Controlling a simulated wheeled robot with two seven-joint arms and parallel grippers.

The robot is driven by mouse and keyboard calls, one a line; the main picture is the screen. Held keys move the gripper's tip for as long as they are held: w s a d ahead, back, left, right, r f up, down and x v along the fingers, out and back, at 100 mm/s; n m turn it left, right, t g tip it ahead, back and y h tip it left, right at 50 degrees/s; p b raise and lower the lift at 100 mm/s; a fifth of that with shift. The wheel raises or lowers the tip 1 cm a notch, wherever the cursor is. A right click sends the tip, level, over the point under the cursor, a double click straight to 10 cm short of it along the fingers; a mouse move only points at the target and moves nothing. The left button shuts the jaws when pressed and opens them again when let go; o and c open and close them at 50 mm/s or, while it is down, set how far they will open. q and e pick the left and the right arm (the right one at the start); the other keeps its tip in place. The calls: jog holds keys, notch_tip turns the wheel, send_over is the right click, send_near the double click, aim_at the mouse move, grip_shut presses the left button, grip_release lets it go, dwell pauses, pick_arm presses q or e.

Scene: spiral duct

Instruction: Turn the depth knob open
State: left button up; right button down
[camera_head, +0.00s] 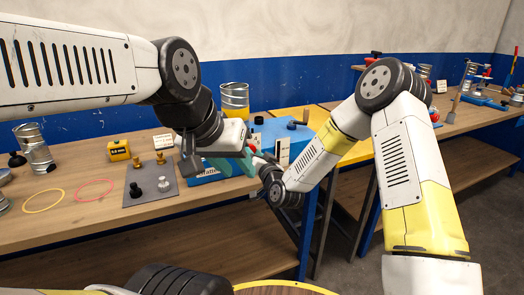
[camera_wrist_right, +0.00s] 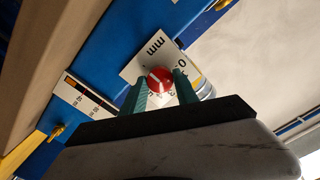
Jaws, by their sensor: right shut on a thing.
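The depth knob (camera_wrist_right: 160,79) is round and red with a white line. It sits on a white plate marked "mm" on the blue machine (camera_wrist_right: 95,68), and shows as a small red spot in the head view. My right gripper (camera_wrist_right: 160,88) has its teal fingers on either side of the knob, shut on it. In the head view the right gripper is small and partly hidden at the machine's front. My left gripper (camera_head: 232,166) is beside the machine's left end; I cannot make out its finger gap.
A yellow-topped table (camera_head: 358,150) stands right of the machine.

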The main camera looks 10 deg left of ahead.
jog(key=shift+f+n, duration=0.1)
jog(key=shift+n, duration=0.3)
jog(key=c, duration=0.9)
grip_release()
jog(key=shift+c, duration=0.2)
jog(key=v, duration=0.7)
jog(key=shift+s+d, duration=0.25)
jog(key=shift+s, duration=0.1)
